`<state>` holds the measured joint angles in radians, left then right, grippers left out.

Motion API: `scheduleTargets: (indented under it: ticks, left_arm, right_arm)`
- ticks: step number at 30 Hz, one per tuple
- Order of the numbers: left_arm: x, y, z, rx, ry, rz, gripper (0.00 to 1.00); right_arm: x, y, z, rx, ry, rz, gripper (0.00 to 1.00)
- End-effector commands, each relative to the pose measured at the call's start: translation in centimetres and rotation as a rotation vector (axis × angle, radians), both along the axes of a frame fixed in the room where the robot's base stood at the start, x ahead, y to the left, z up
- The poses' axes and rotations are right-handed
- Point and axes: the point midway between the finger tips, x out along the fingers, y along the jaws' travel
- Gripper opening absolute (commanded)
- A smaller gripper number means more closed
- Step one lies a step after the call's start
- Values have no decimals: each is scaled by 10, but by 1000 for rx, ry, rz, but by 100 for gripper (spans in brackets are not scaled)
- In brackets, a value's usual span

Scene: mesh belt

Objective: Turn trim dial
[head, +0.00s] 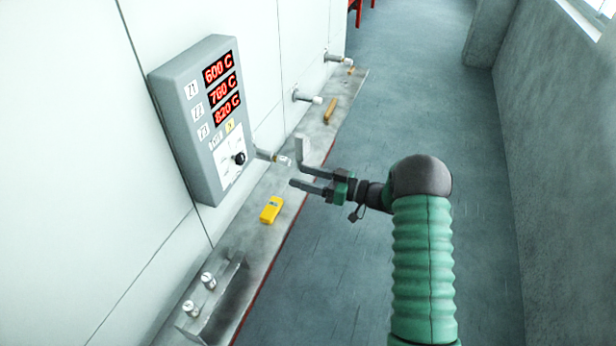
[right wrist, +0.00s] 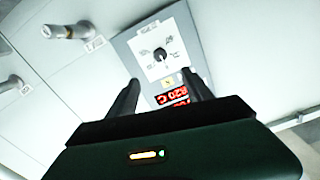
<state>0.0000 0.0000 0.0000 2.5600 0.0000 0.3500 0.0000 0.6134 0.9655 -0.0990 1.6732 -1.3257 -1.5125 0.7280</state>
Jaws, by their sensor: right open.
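The trim dial (head: 239,158) is a small black knob on a white scale plate, low on a grey control box (head: 188,80) fixed to the white wall. The box shows red readouts of 600 C, 760 C and 820 C. In the right wrist view the dial (right wrist: 160,55) shows beyond the fingertips, unobstructed. My right gripper (head: 296,168) is open and empty, out to the right of the dial and apart from it. Its two fingers (right wrist: 163,92) point toward the box in the right wrist view. My left gripper is not in view.
Pipe stubs (head: 273,157) stick out of the wall beside and beyond the box. A ledge (head: 262,235) below carries a yellow handheld device (head: 271,210) and a bracket with two knobs (head: 207,281). The grey floor (head: 400,110) to the right is clear up to a wall.

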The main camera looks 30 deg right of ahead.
Motion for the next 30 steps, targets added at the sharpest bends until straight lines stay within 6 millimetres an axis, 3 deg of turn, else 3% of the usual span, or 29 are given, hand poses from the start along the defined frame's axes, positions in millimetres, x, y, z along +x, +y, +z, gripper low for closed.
scheduleTargets:
  ticks: [19, 23, 30]
  left_arm:
    - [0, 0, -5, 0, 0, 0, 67]
    - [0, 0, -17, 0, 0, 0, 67]
    - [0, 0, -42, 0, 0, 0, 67]
  right_arm:
    - [-14, -13, -3, 0, 0, -3, 59]
    - [-36, -30, -5, 0, 0, -5, 59]
    - [-91, -76, -6, 1, 1, -6, 59]
